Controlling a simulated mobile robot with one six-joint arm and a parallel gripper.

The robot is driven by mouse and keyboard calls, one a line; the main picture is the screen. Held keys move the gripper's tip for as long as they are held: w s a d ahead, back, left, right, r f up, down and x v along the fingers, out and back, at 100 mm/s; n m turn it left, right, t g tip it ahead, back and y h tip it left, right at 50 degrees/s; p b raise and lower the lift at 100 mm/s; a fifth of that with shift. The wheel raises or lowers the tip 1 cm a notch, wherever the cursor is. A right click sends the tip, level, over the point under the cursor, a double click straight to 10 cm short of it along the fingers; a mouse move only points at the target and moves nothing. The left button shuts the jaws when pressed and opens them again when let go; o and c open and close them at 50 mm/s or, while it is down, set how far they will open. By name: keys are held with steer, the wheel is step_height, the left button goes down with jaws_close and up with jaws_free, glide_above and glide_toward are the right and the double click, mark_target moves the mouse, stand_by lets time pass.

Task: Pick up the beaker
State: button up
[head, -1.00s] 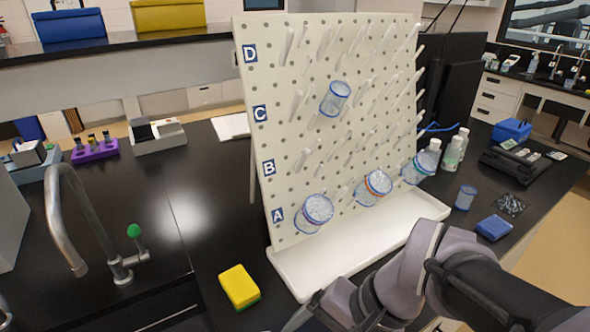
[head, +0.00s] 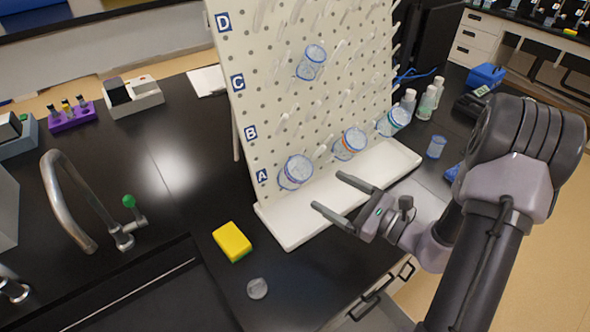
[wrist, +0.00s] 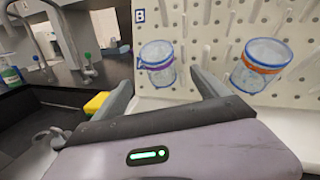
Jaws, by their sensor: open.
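Clear beakers hang on the pegboard. In the lowest row, a beaker with a purple-blue band (head: 295,172) is at the left, an orange-banded one (head: 349,144) in the middle and a blue-rimmed one (head: 393,121) at the right. Another blue-rimmed beaker (head: 311,63) hangs higher up. My gripper (head: 331,192) is open and empty, in front of the board and its tray, apart from the beakers. In the wrist view, the purple-banded beaker (wrist: 157,64) shows beyond and between the fingers, and the orange-banded one (wrist: 262,66) lies right of them.
The white pegboard (head: 262,130) stands over a white drip tray (head: 300,228). A yellow sponge (head: 232,241) and a small clear round piece (head: 257,289) lie on the black bench. A curved metal tap (head: 60,200) stands at left. Bottles (head: 428,101) stand beyond the board's right end.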

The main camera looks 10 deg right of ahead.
mark_target(295, 160)
steer(key=b+x, duration=0.1)
steer(key=x, duration=1)
steer(key=shift+w+a+r+b, duration=0.15)
steer(key=shift+w+a+b, duration=0.1)
steer(key=shift+a+b, duration=0.1)
steer(key=c, duration=1.4)
step_height(295, 160, up, 7)
steer(key=p, duration=0.3)
steer(key=p+v, duration=0.1)
steer(key=v, duration=1.7)
steer(key=shift+d+p, duration=0.1)
steer(key=shift+p, duration=0.2)
